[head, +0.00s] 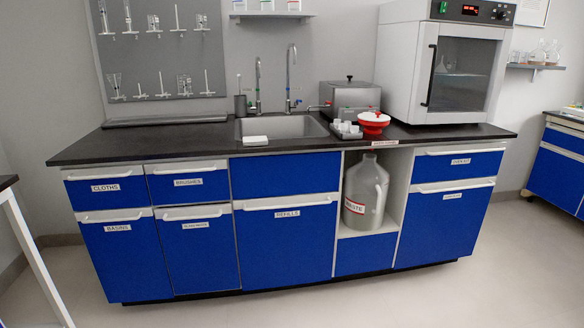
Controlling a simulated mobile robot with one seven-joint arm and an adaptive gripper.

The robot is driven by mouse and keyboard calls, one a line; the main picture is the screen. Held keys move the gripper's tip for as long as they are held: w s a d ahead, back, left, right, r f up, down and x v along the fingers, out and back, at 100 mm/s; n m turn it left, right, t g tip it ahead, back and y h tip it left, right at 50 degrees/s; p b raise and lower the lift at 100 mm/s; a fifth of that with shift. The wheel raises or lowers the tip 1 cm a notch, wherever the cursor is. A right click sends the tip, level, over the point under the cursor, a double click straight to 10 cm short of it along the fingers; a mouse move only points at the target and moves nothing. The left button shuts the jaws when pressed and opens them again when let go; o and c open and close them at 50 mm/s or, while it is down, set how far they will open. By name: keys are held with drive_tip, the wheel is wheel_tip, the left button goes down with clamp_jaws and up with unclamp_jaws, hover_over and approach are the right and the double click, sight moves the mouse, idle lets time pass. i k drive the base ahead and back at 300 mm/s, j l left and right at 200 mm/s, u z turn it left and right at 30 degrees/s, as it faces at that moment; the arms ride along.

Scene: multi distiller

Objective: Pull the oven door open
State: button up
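The oven (440,62) is a pale grey box on the right end of the black counter. Its door (468,75) is on the front, with a large window, and looks shut. A dark vertical handle (430,76) runs along the door's left side. Glassware shows dimly through the window. A control panel with a red display (470,10) is above the door. My gripper is not in view.
The black counter (190,139) holds a sink (282,127), a grey lidded bath (349,100) and a red-and-white container (374,122) left of the oven. Blue cabinets (287,240) stand below. The floor (400,298) in front is clear.

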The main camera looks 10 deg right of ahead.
sight(459, 72)
drive_tip(key=i+z, duration=0.45)
drive_tip(key=i, duration=0.15)
drive_tip(key=i+j+z, duration=0.15)
drive_tip(key=i+z, duration=0.3)
drive_tip(key=i, duration=0.15)
drive_tip(key=i+z, duration=0.4)
drive_tip(key=i, duration=0.3)
drive_tip(key=i+j+z, duration=0.2)
drive_tip(key=i+z, duration=0.15)
drive_tip(key=i, duration=0.35)
drive_tip(key=i+j, duration=0.15)
drive_tip(key=i, duration=0.15)
